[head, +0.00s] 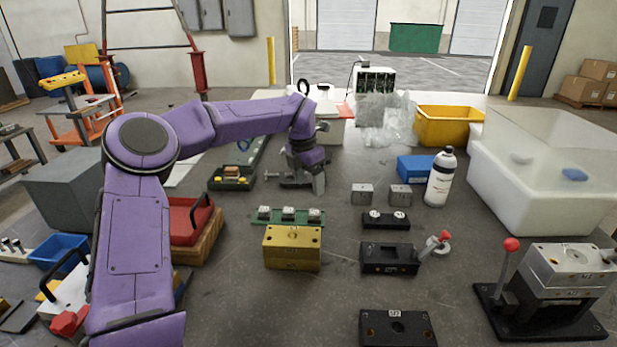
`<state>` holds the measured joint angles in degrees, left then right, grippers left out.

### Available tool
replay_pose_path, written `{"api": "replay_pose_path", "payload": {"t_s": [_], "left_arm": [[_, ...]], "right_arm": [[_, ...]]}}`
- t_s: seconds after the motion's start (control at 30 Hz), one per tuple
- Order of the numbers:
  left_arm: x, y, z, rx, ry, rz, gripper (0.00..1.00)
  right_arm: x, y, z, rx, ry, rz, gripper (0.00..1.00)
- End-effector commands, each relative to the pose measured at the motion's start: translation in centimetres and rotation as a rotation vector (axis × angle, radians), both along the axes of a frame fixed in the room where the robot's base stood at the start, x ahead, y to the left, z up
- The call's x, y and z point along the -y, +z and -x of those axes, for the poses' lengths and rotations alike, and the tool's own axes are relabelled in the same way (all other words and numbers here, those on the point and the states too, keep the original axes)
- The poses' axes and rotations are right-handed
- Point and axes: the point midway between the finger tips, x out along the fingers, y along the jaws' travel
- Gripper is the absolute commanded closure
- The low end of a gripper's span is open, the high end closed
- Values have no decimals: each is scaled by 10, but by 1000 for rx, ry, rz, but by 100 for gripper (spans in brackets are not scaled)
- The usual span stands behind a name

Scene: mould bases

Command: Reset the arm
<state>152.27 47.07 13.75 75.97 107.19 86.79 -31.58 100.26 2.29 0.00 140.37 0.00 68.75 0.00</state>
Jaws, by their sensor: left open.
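My purple left arm (140,240) rises from the bottom left and bends over the work table. Its gripper (296,181) hangs near the middle of the table, open, with nothing seen between its fingers. It is behind the green strip (258,216) with several small metal parts on it, and behind the gold mould base (292,248). I cannot tell how high it is above the table. My right gripper is not in view.
Black mould blocks (390,260) and two small metal cubes (362,194) stand right of centre. A white bottle (440,178), a yellow bin (449,126) and a translucent tub (535,195) are farther right. A red-handled press (540,300) stands at the front right.

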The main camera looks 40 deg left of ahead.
Motion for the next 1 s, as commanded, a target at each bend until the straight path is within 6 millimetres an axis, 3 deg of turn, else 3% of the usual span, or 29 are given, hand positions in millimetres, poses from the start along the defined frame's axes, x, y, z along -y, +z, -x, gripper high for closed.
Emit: {"api": "replay_pose_path", "payload": {"t_s": [0.2,0.77,0.87,1.0], "left_arm": [[0,27,4,0,-1,-1,31],[0,29,4,-1,-1,0,31],[0,40,4,-1,-1,-1,31],[0,74,4,0,-1,-1,31]], "right_arm": [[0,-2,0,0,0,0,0],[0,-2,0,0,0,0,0],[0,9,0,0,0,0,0],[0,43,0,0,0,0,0]]}}
